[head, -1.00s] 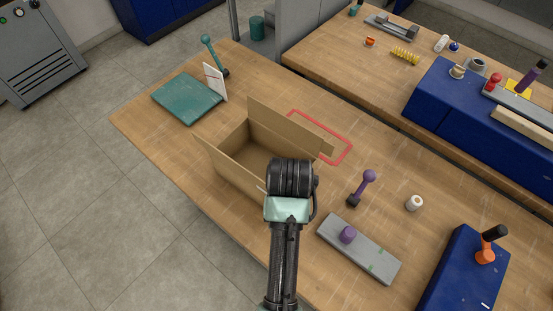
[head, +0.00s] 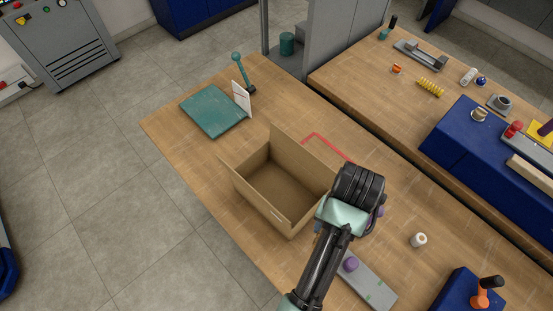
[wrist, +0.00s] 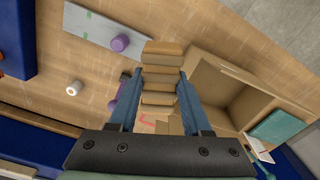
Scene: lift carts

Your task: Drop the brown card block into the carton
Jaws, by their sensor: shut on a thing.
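The carton (head: 262,204) is an open brown box on the wooden table, with its flaps up. Its visible floor is bare. It also shows at the right of the wrist view (wrist: 252,104). My gripper (wrist: 158,88) is shut on the brown card block (wrist: 161,62), a ribbed tan piece between its blue fingers. The block is beside the carton's opening in the wrist view, not over it. In the head view my wrist is just right of the carton's near right corner and hides the fingers and block.
A purple-knobbed grey plate (head: 368,283), a white roll (head: 418,240) and a blue block with an orange-handled tool (head: 482,296) stand right of the carton. A red outline (head: 318,138) marks the table behind.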

